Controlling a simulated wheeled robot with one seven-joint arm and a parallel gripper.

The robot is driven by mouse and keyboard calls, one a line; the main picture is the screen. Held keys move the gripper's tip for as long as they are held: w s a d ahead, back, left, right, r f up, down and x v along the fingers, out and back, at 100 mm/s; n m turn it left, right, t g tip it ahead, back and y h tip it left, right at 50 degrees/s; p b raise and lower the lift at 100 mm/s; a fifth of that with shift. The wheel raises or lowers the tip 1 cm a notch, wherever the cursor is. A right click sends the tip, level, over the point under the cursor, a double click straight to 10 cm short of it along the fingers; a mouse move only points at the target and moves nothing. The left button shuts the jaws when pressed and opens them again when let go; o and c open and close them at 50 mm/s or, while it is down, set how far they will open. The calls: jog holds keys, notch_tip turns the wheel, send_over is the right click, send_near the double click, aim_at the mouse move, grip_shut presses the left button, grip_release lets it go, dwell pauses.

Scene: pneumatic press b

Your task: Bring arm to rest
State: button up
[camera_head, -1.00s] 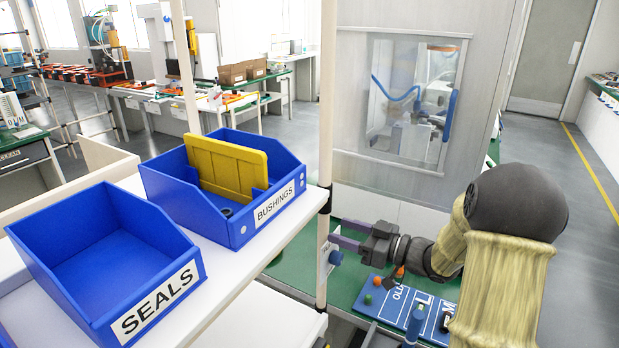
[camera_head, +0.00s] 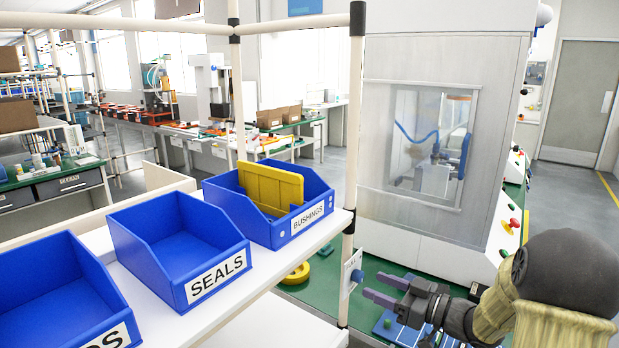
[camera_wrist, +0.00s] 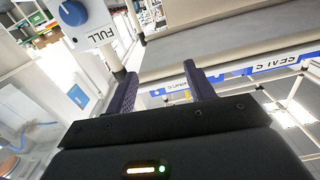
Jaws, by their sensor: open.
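My gripper (camera_head: 388,291) is open and empty in the head view. It points left toward the shelf post, beside a small white plate with a blue knob (camera_head: 357,276). My arm comes in from the lower right of that view. In the wrist view both dark purple fingers of my gripper (camera_wrist: 158,88) stand apart with nothing between them. The plate marked FULL (camera_wrist: 92,32) with its blue knob is at the upper left there.
A shelf (camera_head: 262,287) holds blue bins: SEALS (camera_head: 217,276), BUSHINGS (camera_head: 308,217) with a yellow divider, and one cut off at left. A cream post (camera_head: 353,130) stands close to my gripper. The press enclosure (camera_head: 437,215) is behind my arm. Floor is open at far right.

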jog(key=s+f+m+g+h+p, duration=0.1)
jog(key=s+m+g+h+p, duration=0.7)
jog(key=s+h, duration=0.6)
jog(key=s+m+p, duration=0.1)
jog(key=s+m, duration=0.1)
jog(key=s, duration=0.4)
jog(key=shift+s+a+f+h+p, duration=0.25)
jog(key=shift+s+f+h+p, duration=0.05)
jog(key=shift+s+f, duration=0.1)
dwell(0.6)
